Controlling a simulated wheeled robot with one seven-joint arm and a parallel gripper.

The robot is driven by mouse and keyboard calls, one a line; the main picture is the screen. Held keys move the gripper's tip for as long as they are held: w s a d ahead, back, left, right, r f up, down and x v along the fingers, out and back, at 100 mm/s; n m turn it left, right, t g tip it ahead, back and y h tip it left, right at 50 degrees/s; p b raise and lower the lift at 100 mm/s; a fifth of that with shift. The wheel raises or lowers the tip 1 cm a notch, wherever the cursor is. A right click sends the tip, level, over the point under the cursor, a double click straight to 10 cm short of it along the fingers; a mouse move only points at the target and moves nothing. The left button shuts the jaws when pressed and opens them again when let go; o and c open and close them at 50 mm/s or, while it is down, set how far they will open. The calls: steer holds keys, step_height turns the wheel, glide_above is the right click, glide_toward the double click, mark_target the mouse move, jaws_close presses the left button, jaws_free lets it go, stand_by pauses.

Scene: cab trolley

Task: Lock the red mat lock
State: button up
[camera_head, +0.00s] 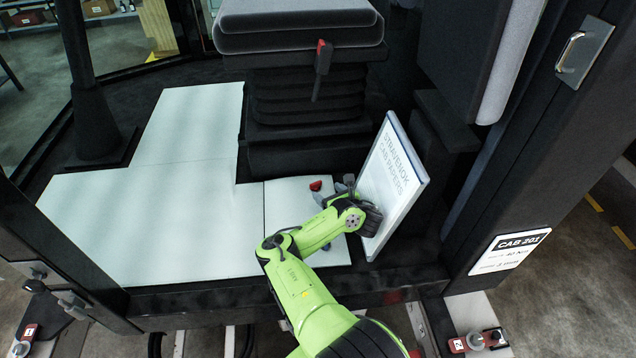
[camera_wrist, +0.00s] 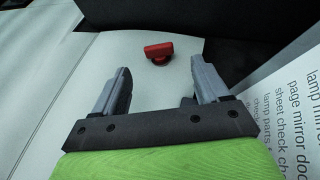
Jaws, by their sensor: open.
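The red mat lock (camera_head: 315,186) is a small red knob on the pale mat (camera_head: 180,225), near the foot of the seat. In the wrist view the red mat lock (camera_wrist: 158,52) lies beyond the fingertips, its bar running roughly across the picture. My gripper (camera_wrist: 162,75) is open and empty, with its two grey fingers either side of the line to the lock and apart from it. In the head view my gripper (camera_head: 330,195) is low over the mat beside the lock, partly hidden by my green arm.
A white paper holder with printed text (camera_head: 395,180) stands upright close to the right of my gripper. The black seat base (camera_head: 310,110) rises behind the lock. The cab's dark door post (camera_head: 540,150) is at the right. The mat to the left is clear.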

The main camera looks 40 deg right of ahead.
mark_target(316, 185)
steer(key=b+x, duration=0.6)
steer(key=b, duration=0.1)
steer(key=shift+w+f, duration=0.2)
steer(key=shift+f, duration=0.15)
steer(key=shift+w+b, duration=0.3)
steer(key=shift+w, duration=0.2)
